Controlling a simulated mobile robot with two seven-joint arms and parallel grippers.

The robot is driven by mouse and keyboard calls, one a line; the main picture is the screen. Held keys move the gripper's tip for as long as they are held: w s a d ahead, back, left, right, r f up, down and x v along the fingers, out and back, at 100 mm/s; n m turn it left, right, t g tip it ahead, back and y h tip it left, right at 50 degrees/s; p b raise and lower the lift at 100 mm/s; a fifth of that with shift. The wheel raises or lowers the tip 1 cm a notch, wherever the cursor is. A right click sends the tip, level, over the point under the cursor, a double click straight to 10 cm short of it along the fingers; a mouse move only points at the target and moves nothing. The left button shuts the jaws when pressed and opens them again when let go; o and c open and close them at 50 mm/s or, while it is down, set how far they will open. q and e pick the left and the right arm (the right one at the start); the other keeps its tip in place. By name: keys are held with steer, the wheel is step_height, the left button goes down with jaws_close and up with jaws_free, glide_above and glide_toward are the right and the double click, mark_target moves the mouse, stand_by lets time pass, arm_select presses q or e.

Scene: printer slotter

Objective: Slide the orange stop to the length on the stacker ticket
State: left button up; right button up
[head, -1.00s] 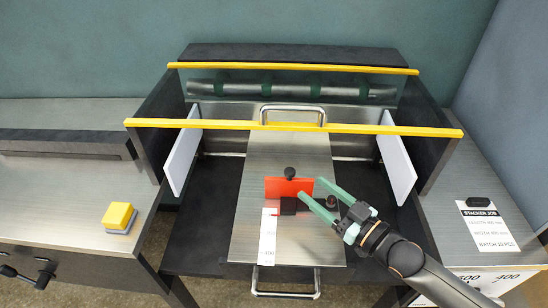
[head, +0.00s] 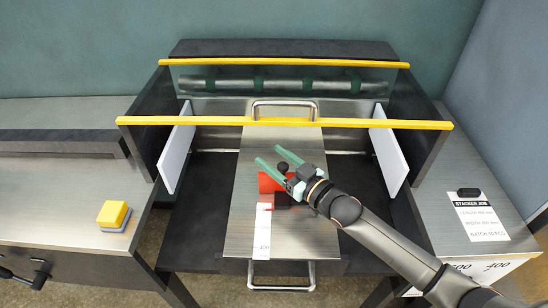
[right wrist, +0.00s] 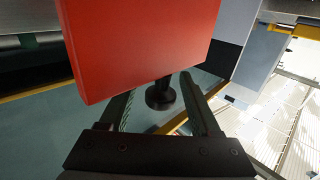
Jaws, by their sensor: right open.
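The orange stop (head: 268,184), a red-orange upright plate with a black knob (head: 282,168), sits on the metal slide plate and is partly hidden by my right gripper. A white scale strip (head: 263,232) lies in front of it; a 400 shows near its lower end. My right gripper (head: 273,158) is open at the stop. In the right wrist view the black knob (right wrist: 160,95) shows between the two spread fingers, and the orange plate (right wrist: 140,45) fills the top. The stacker ticket (head: 480,216) lies on the right side table; its length line is too small to read surely. My left gripper is out of view.
Yellow bars (head: 290,122) cross above the tray, between dark side walls. White side guides (head: 175,158) stand at both sides. Metal handles (head: 285,108) are at both ends of the slide plate. A yellow block (head: 113,214) sits on the left table.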

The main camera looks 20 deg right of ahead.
jaws_close()
stand_by(0.6)
stand_by(0.9)
